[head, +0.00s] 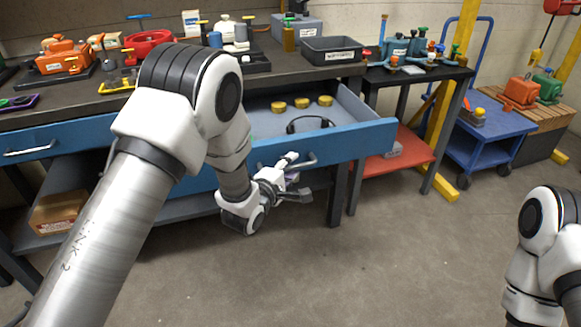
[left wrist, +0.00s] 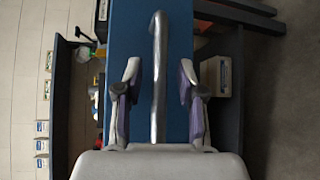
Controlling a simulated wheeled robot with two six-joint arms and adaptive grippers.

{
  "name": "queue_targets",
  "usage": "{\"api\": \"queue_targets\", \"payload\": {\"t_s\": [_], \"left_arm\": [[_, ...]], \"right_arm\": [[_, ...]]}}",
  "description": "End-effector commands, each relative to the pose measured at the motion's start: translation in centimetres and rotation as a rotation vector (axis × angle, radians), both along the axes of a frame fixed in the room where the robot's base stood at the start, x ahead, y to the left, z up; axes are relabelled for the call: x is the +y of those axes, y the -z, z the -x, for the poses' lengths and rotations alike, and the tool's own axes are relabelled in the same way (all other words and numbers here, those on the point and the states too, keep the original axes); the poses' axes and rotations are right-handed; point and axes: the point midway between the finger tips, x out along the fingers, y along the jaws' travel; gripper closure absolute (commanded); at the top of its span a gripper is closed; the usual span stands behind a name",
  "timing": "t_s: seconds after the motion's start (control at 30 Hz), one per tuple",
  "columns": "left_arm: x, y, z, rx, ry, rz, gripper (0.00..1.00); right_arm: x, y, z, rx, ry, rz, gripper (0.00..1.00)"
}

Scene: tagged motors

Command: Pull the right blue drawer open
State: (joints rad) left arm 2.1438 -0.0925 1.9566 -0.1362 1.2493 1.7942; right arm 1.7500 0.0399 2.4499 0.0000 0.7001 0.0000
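The right blue drawer (head: 350,143) stands pulled out from the workbench, and its inside shows. Its silver bar handle (head: 306,161) is on the blue front. My left gripper (head: 292,176) is in front of the drawer at the handle. In the left wrist view the handle (left wrist: 158,80) runs between the two spread fingers of the left gripper (left wrist: 159,95), with a gap on each side, against the blue drawer front (left wrist: 180,40). My right gripper is out of view; only part of my right arm shows.
Several yellow round parts (head: 302,102) and a black headset-like item (head: 310,124) lie in the drawer. A left blue drawer (head: 75,140) is shut. A dark bin (head: 332,50) stands on the bench. A red shelf (head: 410,150) is at right. The floor in front is clear.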

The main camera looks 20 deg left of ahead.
Motion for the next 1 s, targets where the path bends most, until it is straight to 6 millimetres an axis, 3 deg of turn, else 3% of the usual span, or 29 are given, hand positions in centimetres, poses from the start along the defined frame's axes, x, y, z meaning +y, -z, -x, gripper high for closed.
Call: {"api": "queue_targets", "payload": {"t_s": [0.33, 0.73, 0.83, 1.0], "left_arm": [[0.2, -0.1, 0.9, 0.001, 0.0, 0.0, 0.61], [2.1, -1.3, 9.8, 0.004, -0.002, 0.001, 0.61], [2.3, -1.6, 11.1, 0.002, 0.0, 0.001, 0.61], [2.4, -1.7, 11.7, 0.0, 0.0, 0.0, 0.61]], "right_arm": [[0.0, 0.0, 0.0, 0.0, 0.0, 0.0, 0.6], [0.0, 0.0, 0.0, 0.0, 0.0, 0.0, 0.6], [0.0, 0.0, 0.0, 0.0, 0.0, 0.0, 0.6], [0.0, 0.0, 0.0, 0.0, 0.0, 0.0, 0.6]]}}
